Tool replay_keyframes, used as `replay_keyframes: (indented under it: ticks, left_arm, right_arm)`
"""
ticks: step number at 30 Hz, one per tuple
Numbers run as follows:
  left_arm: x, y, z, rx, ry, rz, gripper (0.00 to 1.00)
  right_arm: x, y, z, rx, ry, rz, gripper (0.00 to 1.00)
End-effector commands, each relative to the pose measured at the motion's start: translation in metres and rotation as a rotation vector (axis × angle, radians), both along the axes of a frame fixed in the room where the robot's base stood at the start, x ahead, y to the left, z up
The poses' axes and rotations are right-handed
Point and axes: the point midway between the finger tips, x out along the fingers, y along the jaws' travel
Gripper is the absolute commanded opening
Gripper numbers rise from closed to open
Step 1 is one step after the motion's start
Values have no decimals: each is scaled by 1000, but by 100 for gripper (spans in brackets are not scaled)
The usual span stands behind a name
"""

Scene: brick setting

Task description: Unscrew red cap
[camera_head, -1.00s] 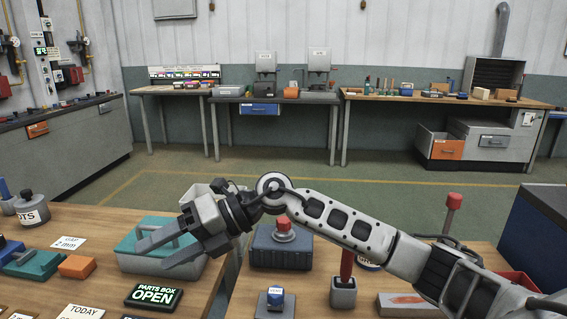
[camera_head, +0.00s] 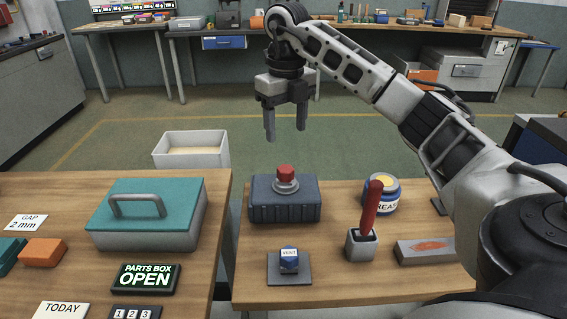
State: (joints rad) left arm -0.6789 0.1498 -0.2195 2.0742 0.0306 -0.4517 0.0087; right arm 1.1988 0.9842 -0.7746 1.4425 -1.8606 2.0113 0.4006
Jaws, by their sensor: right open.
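The red cap (camera_head: 286,171) sits on a round grey neck on top of a dark blue-grey ribbed box (camera_head: 284,208), near the back edge of the right table. My right gripper (camera_head: 286,136) points down with its two fingers apart and empty. In the picture it is just above the cap, and its fingers do not touch it; how far beyond or short of the cap it is I cannot tell. My left gripper is out of view.
A red-handled tool in a grey holder (camera_head: 362,246), a grease tin (camera_head: 382,193), a blue VENT piece (camera_head: 289,262) and a grey block (camera_head: 425,251) stand around the box. The teal-lidded parts box (camera_head: 147,214) is left, across a gap. A white bin (camera_head: 191,152) stands behind.

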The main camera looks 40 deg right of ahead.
Motion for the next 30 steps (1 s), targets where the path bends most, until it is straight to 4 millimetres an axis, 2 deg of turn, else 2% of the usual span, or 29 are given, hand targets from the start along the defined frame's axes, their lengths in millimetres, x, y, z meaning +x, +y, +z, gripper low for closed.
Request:
replay_keyframes:
  ticks: [1, 6, 15, 21, 30]
  left_arm:
    - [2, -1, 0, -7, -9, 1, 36]
    - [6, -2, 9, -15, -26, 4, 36]
    - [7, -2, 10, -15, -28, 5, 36]
    - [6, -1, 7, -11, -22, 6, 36]
    - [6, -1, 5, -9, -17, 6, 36]
  right_arm:
    - [-1, 0, -15, 1, 4, 0, 61]
    - [-1, 0, -46, 0, 4, 1, 61]
    - [0, 0, -94, 1, 1, 0, 61]
    - [0, 0, -108, 2, -1, 0, 61]
    - [0, 0, -110, 2, -1, 1, 61]
